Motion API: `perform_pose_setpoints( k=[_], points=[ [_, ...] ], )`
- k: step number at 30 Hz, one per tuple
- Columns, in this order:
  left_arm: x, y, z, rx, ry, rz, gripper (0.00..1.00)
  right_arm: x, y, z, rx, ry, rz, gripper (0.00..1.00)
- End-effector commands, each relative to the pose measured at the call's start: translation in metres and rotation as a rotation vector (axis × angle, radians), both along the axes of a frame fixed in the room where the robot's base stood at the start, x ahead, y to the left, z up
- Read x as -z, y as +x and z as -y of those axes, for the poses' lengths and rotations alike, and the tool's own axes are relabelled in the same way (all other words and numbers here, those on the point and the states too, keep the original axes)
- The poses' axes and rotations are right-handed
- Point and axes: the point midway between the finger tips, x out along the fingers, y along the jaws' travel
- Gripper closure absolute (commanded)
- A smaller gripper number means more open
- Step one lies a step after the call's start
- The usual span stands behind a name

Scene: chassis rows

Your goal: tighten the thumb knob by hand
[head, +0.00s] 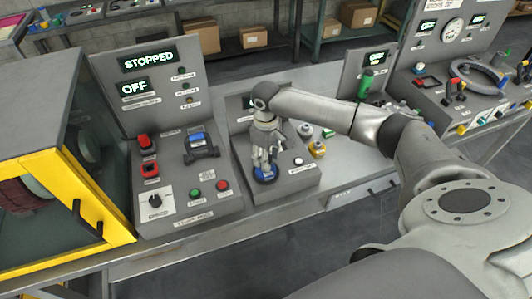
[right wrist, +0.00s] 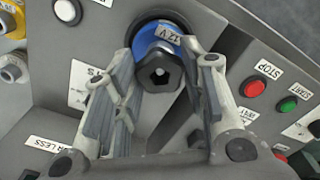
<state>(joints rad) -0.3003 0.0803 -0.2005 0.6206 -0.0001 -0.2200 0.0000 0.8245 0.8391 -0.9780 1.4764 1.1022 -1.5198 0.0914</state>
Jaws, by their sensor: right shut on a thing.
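The thumb knob (right wrist: 158,73) is dark, with a hollow in its middle, and sits against a round blue part labelled 12 V (right wrist: 165,37) in the right wrist view. In the head view the blue part (head: 266,179) shows low on the small grey console, partly covered by my gripper. My right gripper (head: 264,164) reaches down to it from above. In the right wrist view its fingers (right wrist: 165,55) stand on both sides of the knob and blue part, shut on the knob. The exact contact points are hard to see. My left gripper is not in view.
To the left stands a console (head: 185,205) with red, green and blue controls and a STOPPED display (head: 149,60). A yellow-framed cabinet (head: 70,175) is farther left. Right of the knob are a white button (head: 299,161) and a yellow part (head: 317,149). More consoles stand at right.

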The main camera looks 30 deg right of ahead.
Motion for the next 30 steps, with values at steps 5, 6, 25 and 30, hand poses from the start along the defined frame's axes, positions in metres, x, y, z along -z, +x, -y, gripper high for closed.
perform_pose_setpoints(
  k=[5,6,25,30],
  points=[
    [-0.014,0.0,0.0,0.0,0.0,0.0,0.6,-0.003,0.0,0.0,0.069,0.0,-0.001,0.8],
    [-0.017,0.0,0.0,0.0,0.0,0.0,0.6,-0.003,0.0,0.0,0.086,0.0,0.0,0.8],
    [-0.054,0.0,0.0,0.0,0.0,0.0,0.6,-0.003,0.001,0.0,0.345,0.0,0.002,0.8],
    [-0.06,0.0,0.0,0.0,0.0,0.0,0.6,-0.002,0.001,0.0,0.398,-0.001,0.002,0.8]
  ],
)
